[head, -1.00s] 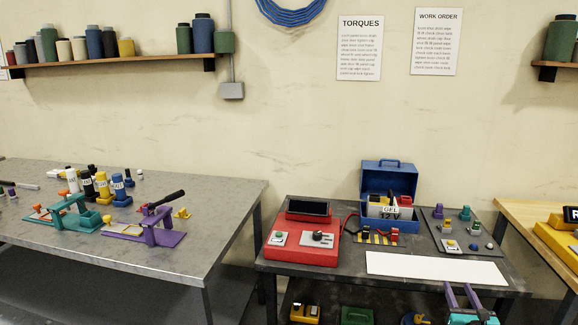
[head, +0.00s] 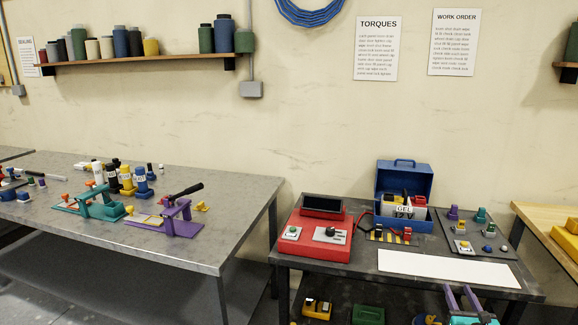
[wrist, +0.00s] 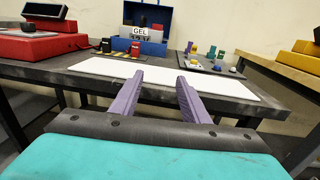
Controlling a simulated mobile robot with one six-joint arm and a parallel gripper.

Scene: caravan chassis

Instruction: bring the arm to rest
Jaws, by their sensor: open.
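My gripper (wrist: 159,88) shows in the wrist view with its two purple fingers apart and nothing between them. It is in front of the dark table, level with its near edge, with the white mat (wrist: 110,68) beyond the fingertips. In the head view my gripper (head: 461,296) shows at the bottom right, in front of the same table, and only its fingers and part of its teal body are in the picture. The white mat (head: 447,266) lies bare along the table's front.
The dark table (head: 360,272) carries a red console (head: 316,246), a blue case (head: 404,180) with a GEL 12V battery and a grey panel of buttons. A grey bench (head: 120,245) with clamps and bottles stands left. A wooden bench (head: 545,225) stands right.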

